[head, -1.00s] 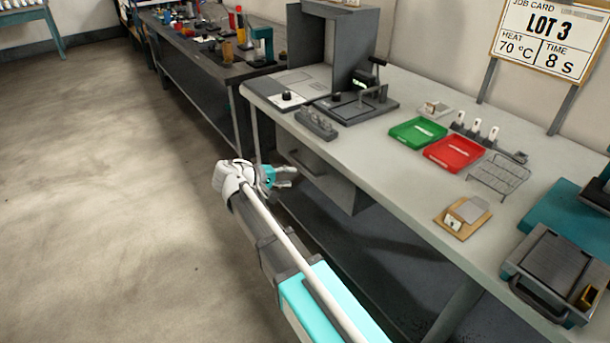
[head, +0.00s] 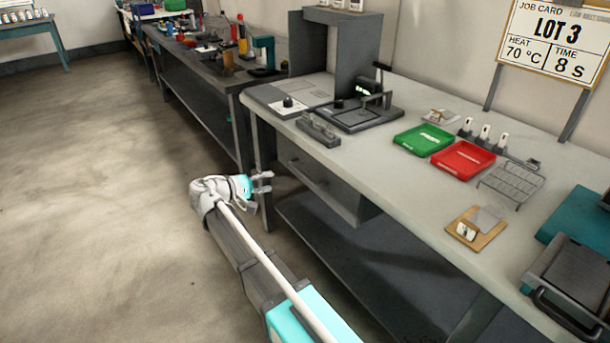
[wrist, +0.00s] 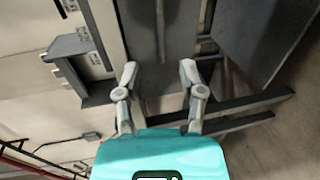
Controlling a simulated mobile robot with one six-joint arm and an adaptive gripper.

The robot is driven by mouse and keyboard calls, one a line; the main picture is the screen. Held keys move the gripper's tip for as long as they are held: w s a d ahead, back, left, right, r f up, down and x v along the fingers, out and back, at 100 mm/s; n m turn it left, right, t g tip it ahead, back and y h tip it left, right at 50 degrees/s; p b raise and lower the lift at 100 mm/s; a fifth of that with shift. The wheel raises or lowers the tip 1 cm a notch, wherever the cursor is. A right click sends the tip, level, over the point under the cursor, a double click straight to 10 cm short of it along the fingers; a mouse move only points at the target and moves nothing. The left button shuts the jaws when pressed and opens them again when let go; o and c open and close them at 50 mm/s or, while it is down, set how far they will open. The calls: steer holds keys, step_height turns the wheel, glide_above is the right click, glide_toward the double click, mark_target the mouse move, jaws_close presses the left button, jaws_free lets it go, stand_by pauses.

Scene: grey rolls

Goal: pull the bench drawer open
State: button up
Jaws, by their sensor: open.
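The bench drawer (head: 322,186) is a dark grey unit hung under the left part of the pale bench top (head: 400,200). Its front looks shut, and a thin handle bar shows faintly on it (head: 304,167). My gripper (head: 268,182) is open and empty, in front of the drawer and to its left, with a gap between. In the wrist view, my open fingers (wrist: 159,70) point at a dark grey face (wrist: 181,35), seemingly the drawer front. A narrow bar (wrist: 160,32) on it, apparently the handle, lies beyond and between the fingertips, apart from them.
A bench leg (head: 262,160) stands close behind my gripper. A low shelf (head: 350,270) runs under the bench. A press (head: 372,100), a green tray (head: 423,139) and a red tray (head: 463,159) stand on top. The floor (head: 100,210) at left is clear.

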mark_target(304, 174)
steer(key=b+x, duration=0.2)
steer(key=x, duration=1.1)
steer(key=shift+w+d+b, duration=0.15)
steer(key=shift+d+b, duration=0.05)
steer(key=shift+b, duration=0.1)
steer(key=shift+c, duration=0.2)
jaws_close()
